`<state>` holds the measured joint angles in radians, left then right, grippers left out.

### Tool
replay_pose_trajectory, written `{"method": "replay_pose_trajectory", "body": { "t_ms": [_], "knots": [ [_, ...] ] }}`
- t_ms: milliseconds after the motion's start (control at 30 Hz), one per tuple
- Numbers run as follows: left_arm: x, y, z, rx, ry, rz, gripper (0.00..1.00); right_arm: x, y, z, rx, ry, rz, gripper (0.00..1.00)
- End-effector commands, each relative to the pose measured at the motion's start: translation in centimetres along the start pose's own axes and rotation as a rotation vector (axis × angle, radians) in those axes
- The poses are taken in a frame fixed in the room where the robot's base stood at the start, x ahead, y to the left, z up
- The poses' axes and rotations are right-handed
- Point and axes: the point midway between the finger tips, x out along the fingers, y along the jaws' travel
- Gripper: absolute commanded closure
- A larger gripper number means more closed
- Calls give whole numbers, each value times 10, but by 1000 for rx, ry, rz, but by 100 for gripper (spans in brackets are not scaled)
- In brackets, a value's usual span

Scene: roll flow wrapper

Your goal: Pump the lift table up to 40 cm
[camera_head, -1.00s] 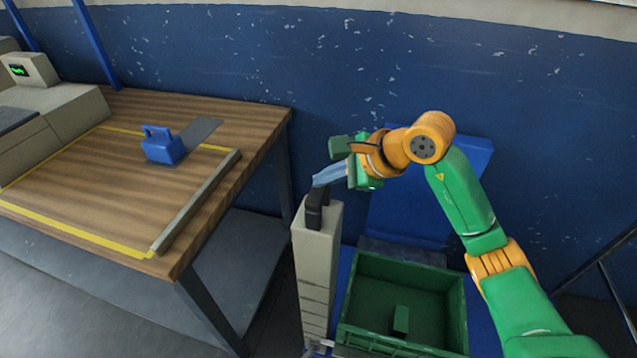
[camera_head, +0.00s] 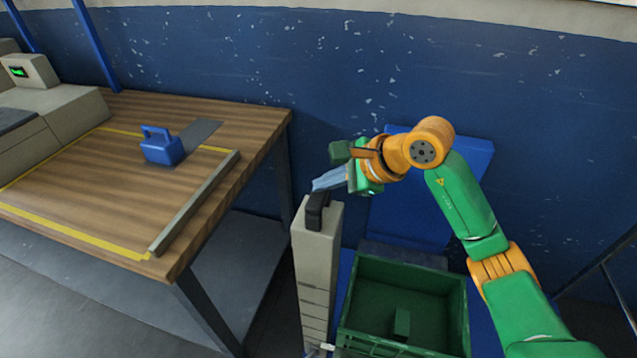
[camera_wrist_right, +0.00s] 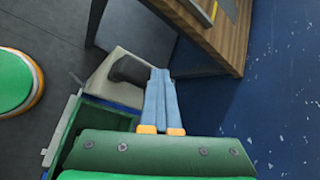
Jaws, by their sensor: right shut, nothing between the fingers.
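A beige column (camera_head: 317,266) with a black handle (camera_head: 316,211) on top stands beside a green crate (camera_head: 455,308). Blue surfaces (camera_head: 345,275) show beside the crate; I take them as parts of the lift table, whose lower body is out of view. My right gripper (camera_head: 316,186) is shut and empty, its blue fingers just above the black handle. In the right wrist view the shut fingertips (camera_wrist_right: 160,73) lie beside the black handle (camera_wrist_right: 129,70) on the column; I cannot tell whether they touch. My left gripper is not in view.
A wooden workbench (camera_head: 225,125) stands at the left, with a blue handled block (camera_head: 161,147) and a grey rail (camera_head: 195,203) on it. A green block (camera_head: 402,322) lies in the crate. A blue wall (camera_head: 420,65) closes off the back.

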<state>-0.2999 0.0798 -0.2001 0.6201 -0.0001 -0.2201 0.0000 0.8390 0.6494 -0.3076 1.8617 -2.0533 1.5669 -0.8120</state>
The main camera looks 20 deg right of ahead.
Motion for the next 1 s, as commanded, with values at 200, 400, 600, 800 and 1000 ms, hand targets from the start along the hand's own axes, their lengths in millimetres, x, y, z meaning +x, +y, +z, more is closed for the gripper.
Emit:
{"method": "replay_pose_trajectory", "body": {
  "t_ms": [200,400,600,800,1000],
  "knots": [
    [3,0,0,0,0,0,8,3,2,-2,0,2,2,100],
    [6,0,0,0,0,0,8,4,3,-4,0,2,2,100],
    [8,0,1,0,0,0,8,6,5,-5,0,2,2,100],
    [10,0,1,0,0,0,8,8,6,-6,0,2,2,100],
    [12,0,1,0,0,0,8,9,7,-7,0,2,2,100]
  ]
}}
